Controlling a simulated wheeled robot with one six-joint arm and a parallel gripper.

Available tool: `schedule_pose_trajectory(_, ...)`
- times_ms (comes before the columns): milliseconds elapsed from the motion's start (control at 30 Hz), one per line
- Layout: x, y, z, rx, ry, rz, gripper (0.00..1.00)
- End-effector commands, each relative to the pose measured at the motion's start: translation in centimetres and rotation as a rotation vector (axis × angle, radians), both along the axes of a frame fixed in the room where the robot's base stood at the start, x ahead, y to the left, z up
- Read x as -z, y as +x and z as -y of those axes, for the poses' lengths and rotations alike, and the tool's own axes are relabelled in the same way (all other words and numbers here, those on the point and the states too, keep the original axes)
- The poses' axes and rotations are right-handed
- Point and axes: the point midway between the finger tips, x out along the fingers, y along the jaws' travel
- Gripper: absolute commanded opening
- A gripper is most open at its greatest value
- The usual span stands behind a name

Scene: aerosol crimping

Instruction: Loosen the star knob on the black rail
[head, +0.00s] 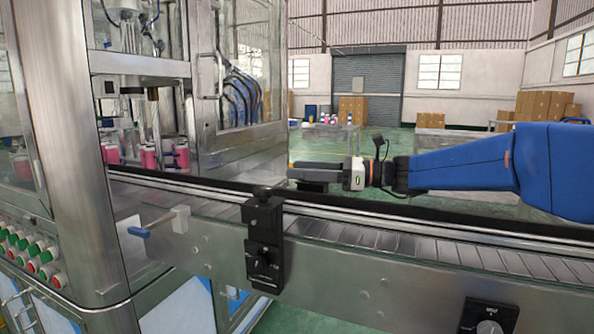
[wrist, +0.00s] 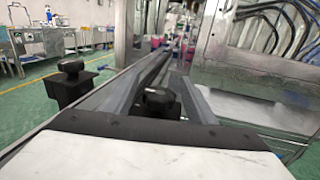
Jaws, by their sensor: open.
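The black rail (head: 420,213) runs along the conveyor in the head view. In the wrist view, a dark round-topped knob (wrist: 158,98) lies in the middle, between the two grey fingers of my gripper (wrist: 160,92). I cannot tell its lobes or whether the fingers touch it. Another black knob (wrist: 71,66) tops a black block to the left; it appears to be the knob on the near bracket (head: 263,194) in the head view. My gripper (head: 303,175) is open, level above the conveyor's far side, pointing left toward the machine.
The steel and glass machine (head: 205,90) stands at left with pink cans (head: 151,158) inside. A black box with a dial (head: 489,320) is at lower right.

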Motion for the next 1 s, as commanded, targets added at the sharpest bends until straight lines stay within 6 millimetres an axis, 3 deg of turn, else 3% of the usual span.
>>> schedule_pose_trajectory(200,0.1,0.2,-1.5,-0.001,0.0,-0.001,0.51)
schedule_pose_trajectory(500,0.0,0.3,-1.6,0.001,0.0,0.0,0.51)
schedule_pose_trajectory(533,0.0,0.3,-1.6,0.0,0.0,0.0,0.49)
schedule_pose_trajectory(700,0.0,0.3,-1.6,0.0,0.0,0.0,0.1)
schedule_pose_trajectory(1000,0.0,0.2,-1.6,-0.026,0.0,0.0,0.1)
